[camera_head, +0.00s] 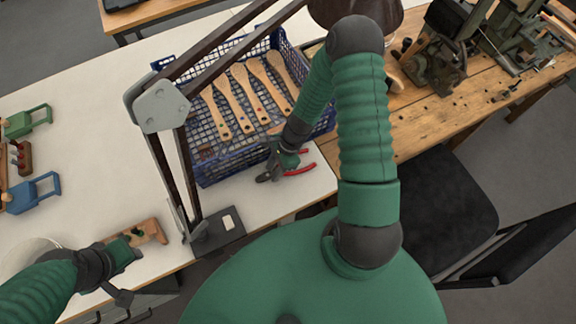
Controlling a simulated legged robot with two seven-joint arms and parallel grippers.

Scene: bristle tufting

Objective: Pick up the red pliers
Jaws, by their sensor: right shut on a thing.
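The red pliers (303,170) are at the front edge of the blue crate, near the right end of the white table. Their red handles point to the right. My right gripper (276,168) is at the pliers and shut on them; its arm comes down from above and hides part of them. My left gripper (124,252) is at the lower left, beside a small wooden block (151,232). Its fingers are too small and dark to tell whether they are open.
A blue crate (207,176) holds several wooden brush handles (243,92). A dark lamp arm (183,165) on a base (217,232) stands in front of it. Green (28,121) and blue (36,192) clamps lie at the left. A wooden bench (420,120) with machinery adjoins at right.

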